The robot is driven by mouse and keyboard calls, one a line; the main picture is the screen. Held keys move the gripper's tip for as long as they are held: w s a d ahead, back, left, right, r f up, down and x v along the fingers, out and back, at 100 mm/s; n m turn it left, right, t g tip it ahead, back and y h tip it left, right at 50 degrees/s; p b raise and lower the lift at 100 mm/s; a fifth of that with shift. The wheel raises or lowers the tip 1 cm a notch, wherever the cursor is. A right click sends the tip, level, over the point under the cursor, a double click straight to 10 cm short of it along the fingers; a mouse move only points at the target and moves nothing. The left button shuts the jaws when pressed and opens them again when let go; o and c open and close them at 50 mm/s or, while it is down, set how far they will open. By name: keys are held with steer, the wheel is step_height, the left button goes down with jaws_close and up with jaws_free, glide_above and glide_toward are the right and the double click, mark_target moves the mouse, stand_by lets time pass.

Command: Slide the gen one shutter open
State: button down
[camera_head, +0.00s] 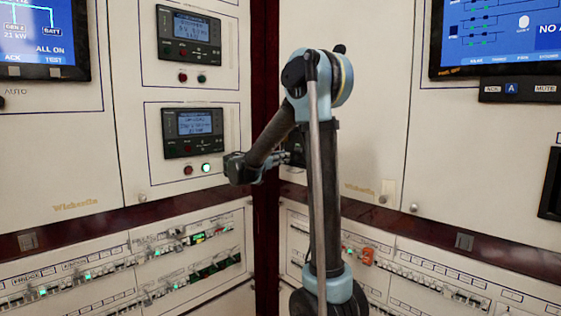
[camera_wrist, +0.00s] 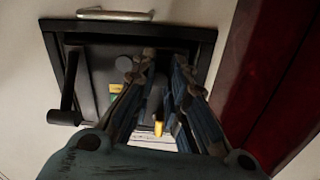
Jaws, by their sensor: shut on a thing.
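In the wrist view, a black-framed recessed unit (camera_wrist: 205,42) sits on a pale wall panel; I take it to hold the gen one shutter, though no label is readable. My gripper (camera_wrist: 158,72) reaches into this frame, with its fingers on both sides of a narrow grey piece (camera_wrist: 157,98), which I take to be the shutter's tab. The gripper is shut on it. A yellow tip (camera_wrist: 158,128) shows below, between the fingers. The fingers hide much of the recess.
A black lever (camera_wrist: 66,95) stands at the frame's left, and a silver bar handle (camera_wrist: 115,15) lies above it. A dark red post (camera_wrist: 270,75) is to the right. In the head view, breaker rows (camera_head: 190,255) run below, with two controllers (camera_head: 192,132) (camera_head: 188,38) at left.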

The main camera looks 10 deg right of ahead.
mark_target(296, 157)
steer(key=shift+s+d, duration=0.65)
steer(key=shift+s, duration=0.2)
steer(key=shift+s+d, duration=0.6)
steer(key=shift+s, duration=0.25)
steer(key=c, duration=1.5)
jaws_free()
steer(key=shift+c, duration=0.2)
steer(key=v, duration=1.2)
steer(key=shift+d, duration=0.15)
